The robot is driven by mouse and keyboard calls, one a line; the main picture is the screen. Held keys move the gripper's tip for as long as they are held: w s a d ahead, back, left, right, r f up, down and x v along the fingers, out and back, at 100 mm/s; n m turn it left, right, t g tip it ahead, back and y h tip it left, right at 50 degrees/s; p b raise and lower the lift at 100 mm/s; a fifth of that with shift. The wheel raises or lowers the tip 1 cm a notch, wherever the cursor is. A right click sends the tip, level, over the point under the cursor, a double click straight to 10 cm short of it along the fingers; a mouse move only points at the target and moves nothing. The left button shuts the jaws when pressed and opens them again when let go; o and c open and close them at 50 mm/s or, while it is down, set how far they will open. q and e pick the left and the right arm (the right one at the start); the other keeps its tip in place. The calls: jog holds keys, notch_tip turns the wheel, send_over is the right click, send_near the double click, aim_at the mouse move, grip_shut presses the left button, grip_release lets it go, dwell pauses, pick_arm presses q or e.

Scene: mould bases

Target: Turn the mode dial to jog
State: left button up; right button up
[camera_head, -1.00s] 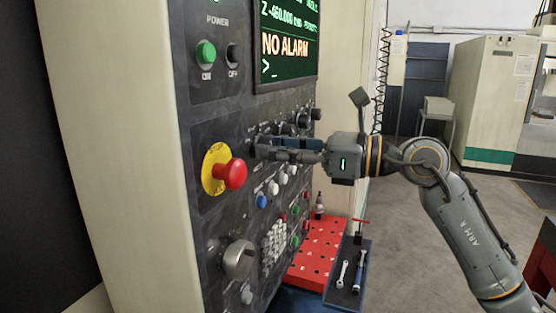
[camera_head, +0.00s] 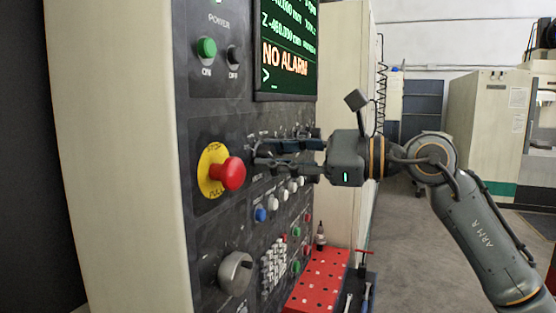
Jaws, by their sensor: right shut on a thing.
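The control panel (camera_head: 215,125) stands upright at the left of the view. My right gripper (camera_head: 261,153) reaches in from the right, with its fingertips at the panel face, right of the red emergency button (camera_head: 233,173). It is shut on a small dark knob in the row below the screen, apparently the mode dial. The fingers cover most of this knob, so its pointer and setting cannot be read. My left gripper is out of view.
The screen (camera_head: 287,50) reads NO ALARM. A large grey handwheel (camera_head: 236,272), a keypad (camera_head: 273,259) and coloured buttons lie below the gripper. A red perforated tray (camera_head: 318,280) juts out at the lower right. Open floor lies behind my right arm.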

jog(key=o, duration=1.1)
jog(key=shift+o, duration=0.2)
jog(key=v, duration=1.2)
